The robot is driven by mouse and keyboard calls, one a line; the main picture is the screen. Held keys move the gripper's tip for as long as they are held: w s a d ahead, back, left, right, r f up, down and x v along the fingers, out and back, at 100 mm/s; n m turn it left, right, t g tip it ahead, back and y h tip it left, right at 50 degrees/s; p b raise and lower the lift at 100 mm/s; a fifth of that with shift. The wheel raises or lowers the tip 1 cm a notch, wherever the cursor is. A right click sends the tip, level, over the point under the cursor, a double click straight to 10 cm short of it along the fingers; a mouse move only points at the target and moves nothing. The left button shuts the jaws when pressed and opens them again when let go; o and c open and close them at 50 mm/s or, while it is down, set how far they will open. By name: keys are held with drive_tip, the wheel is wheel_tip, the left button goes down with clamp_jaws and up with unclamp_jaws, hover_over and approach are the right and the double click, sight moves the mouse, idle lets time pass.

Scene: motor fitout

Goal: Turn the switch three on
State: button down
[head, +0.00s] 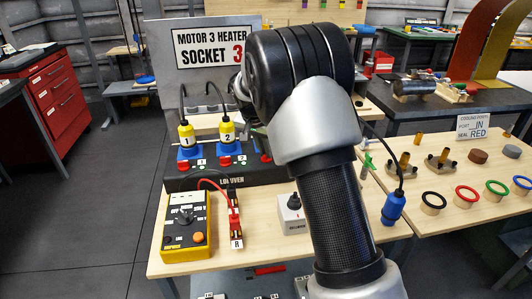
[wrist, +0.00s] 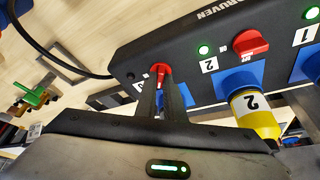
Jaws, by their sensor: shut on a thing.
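In the wrist view, the black socket box (wrist: 185,35) shows upside down. My gripper (wrist: 161,78) is shut on the small red knob of switch three (wrist: 161,69), at the box's left end in that view. A small round lamp (wrist: 130,75) beside this knob looks dark. The red knob of switch two (wrist: 250,42) sits further right, with a lit green lamp (wrist: 203,50) beside it.
Yellow plugs one (head: 186,134) and two (head: 227,131) stand upright in the box. A yellow meter (head: 185,226), a red lead (head: 235,214) and a grey box (head: 291,213) lie in front. A blue plug (head: 393,207) with a black cable stands to the right of my arm.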

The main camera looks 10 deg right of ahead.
drive_tip(key=m+g+p, duration=0.1)
drive_tip(key=m, duration=0.1)
drive_tip(key=m+h+p, duration=0.1)
drive_tip(key=m, duration=0.2)
drive_tip(key=shift+w+a+r+m+g, duration=0.1)
drive_tip(key=shift+w+a+m+g, duration=0.05)
drive_tip(key=shift+m+g, duration=0.2)
drive_tip(key=m+g+h+p, duration=0.1)
drive_tip(key=m+p, duration=0.1)
drive_tip(key=m, duration=0.1)
drive_tip(key=shift+w+m, duration=0.1)
drive_tip(key=shift+m, duration=0.15)
drive_tip(key=shift+m+g+p, duration=0.55)
drive_tip(key=shift+m+p, duration=0.15)
drive_tip(key=shift+m, duration=0.1)
drive_tip(key=c, duration=1.9)
unclamp_jaws()
drive_tip(key=shift+o, duration=0.2)
drive_tip(key=p+v, duration=0.2)
drive_tip(key=v, duration=1.5)
drive_tip(key=shift+p, duration=0.3)
